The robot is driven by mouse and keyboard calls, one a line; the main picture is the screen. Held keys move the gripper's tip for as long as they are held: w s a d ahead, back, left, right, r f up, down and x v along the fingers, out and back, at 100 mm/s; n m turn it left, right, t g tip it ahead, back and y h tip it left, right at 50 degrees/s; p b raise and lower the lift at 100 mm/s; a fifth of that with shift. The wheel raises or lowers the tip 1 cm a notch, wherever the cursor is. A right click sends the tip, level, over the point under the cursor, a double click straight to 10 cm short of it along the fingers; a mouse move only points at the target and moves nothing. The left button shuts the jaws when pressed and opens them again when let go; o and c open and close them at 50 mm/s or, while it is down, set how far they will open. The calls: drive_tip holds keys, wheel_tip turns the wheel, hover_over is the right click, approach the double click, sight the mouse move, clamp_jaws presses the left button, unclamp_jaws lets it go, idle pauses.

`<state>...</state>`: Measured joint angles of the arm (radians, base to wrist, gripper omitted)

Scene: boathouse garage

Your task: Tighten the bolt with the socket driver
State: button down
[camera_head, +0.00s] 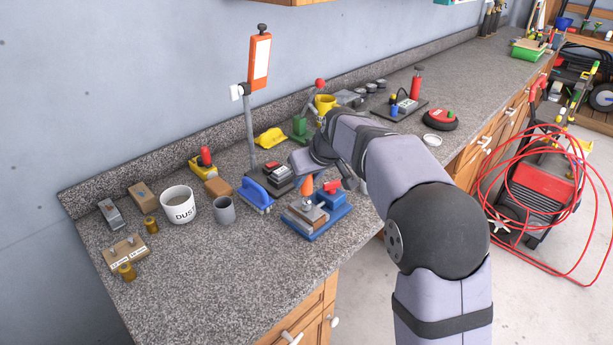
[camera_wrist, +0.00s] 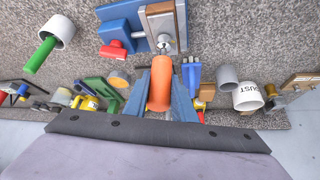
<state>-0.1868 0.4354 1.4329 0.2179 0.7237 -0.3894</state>
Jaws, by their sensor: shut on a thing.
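The socket driver's orange handle (camera_wrist: 159,84) is held between the two blue-grey fingers of my gripper (camera_wrist: 169,88) in the wrist view. In the head view the orange handle (camera_head: 306,187) shows just above a blue fixture (camera_head: 331,215), with my wrist over it. The fixture also shows in the wrist view (camera_wrist: 118,28), with a red knob and a wood-edged block (camera_wrist: 181,22) on it. A small silver part (camera_wrist: 164,42) at the block's edge lies just beyond the handle; I cannot tell whether it is the bolt or the driver's socket, or whether they touch.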

drive_tip(key=shift+r, duration=0.1)
drive_tip(key=shift+m+h+p, duration=0.3)
drive_tip(key=shift+m+p, duration=0.3)
drive_tip(key=shift+p, duration=0.1)
drive_tip(key=shift+m+h+p, duration=0.4)
drive_tip(key=shift+m, duration=0.3)
drive_tip(key=shift+m+t+h, duration=0.3)
drive_tip(key=shift+m, duration=0.3)
drive_tip(key=shift+a+f+m+h+b, duration=0.1)
drive_tip(key=shift+f+m+h+b, duration=0.15)
drive_tip(key=shift+m+h+b, duration=0.7)
drive_tip(key=shift+r+m, duration=0.15)
drive_tip(key=shift+m, duration=0.8)
